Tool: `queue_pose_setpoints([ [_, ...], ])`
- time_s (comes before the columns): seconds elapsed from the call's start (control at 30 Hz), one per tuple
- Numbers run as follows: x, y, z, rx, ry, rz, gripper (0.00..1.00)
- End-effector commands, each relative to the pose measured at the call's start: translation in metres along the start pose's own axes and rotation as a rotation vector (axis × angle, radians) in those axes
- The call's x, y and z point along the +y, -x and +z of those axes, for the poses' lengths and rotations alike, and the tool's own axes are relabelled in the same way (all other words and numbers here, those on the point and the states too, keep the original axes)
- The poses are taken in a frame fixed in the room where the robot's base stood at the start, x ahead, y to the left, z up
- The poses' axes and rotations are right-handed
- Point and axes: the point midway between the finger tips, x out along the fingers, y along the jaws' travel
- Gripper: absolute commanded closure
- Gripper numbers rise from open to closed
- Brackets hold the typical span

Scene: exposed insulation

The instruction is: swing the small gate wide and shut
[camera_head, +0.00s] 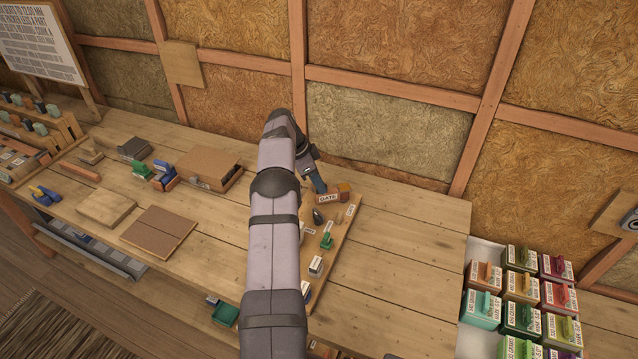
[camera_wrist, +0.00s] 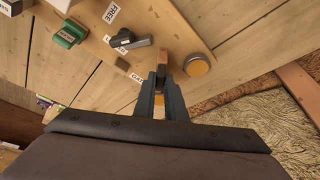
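The small gate is a narrow reddish-brown wooden piece (camera_wrist: 162,62) on the fixture board (camera_wrist: 75,14), seen in the wrist view. A label partly reading "GAT" (camera_wrist: 136,77) lies beside it. In the head view a "GATE" label (camera_head: 327,198) marks the board's far end. My gripper (camera_wrist: 161,78) is at the gate, its two dark fingers close on either side of the wooden piece. I cannot tell whether they press on it. In the head view my gripper (camera_head: 320,188) points down at this end, and my arm hides part of the board.
A round orange-topped knob (camera_wrist: 197,65) stands just right of the gate. A dark lever (camera_wrist: 130,42) and a green part (camera_wrist: 70,34) are also on the board. A brown box (camera_head: 208,165) stands left of my arm. Bare bench (camera_head: 400,235) lies to the right.

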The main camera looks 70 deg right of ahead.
Motion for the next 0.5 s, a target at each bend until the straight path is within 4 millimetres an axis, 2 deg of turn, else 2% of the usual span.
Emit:
queue_pose_setpoints([
  [0.5,0.0033,-0.0011,0.0006,0.000,0.030,-0.012,1.00],
])
